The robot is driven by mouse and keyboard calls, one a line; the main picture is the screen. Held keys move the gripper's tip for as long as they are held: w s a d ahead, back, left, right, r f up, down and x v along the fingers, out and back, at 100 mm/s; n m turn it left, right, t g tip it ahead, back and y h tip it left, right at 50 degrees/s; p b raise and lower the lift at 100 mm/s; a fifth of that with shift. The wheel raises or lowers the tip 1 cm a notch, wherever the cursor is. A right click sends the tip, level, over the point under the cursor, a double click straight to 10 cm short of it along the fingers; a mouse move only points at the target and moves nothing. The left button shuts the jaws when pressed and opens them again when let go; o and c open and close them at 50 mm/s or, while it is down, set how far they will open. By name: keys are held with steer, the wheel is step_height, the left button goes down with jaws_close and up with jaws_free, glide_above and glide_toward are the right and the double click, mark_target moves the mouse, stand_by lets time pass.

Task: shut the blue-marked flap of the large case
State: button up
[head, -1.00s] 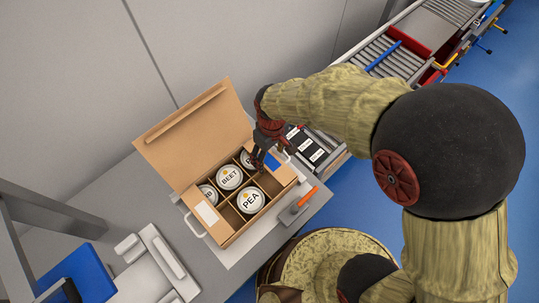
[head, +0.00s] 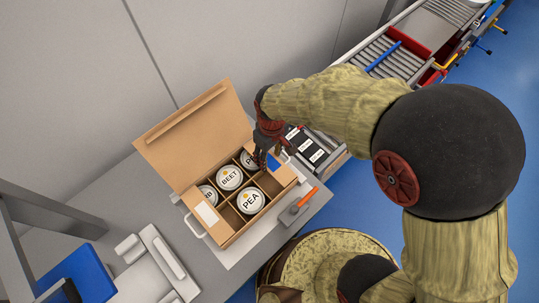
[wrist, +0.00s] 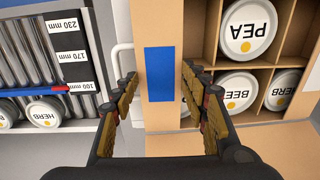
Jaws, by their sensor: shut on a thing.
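The large case (head: 247,228) is an open cardboard box on the bench, holding several labelled cans. Its blue-marked flap (wrist: 159,115) is a tan strip at the right end of the case in the head view; the blue patch (head: 273,163) sits near its back edge. My gripper (wrist: 160,88) is shut on this flap, with one finger on each side of the blue patch in the wrist view. In the head view my gripper (head: 271,154) is over the case's back right corner and partly hides the flap. The flap's exact angle is hard to tell.
The large lid (head: 190,140) stands open at the back. A white-marked flap (head: 206,213) is at the left end. An orange-handled tool (head: 305,198) lies to the right. A white handle (wrist: 117,60) is close beside the fingers.

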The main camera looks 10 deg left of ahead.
mark_target(272, 167)
steer(key=shift+f+t, duration=0.1)
steer(key=shift+t, duration=0.2)
steer(key=o, duration=1.2)
step_height(272, 167, up, 12)
steer(key=shift+s+a, duration=0.1)
stand_by(0.5)
steer(key=s+d+r+m+t+b, duration=0.1)
steer(key=s+d+r+m, duration=0.1)
steer(key=d, duration=0.6)
steer(key=s+d+r+m+t+b, duration=0.1)
steer(key=s+d+r+m+t, duration=0.1)
steer(key=d+r, duration=0.4)
steer(key=s+d+r+m+t+b, duration=0.1)
steer(key=s+d+r+m, duration=0.3)
steer(key=d, duration=0.6)
steer(key=shift+r+m+t, duration=0.6)
steer(key=shift+m+t, duration=0.1)
steer(key=shift+m, duration=0.3)
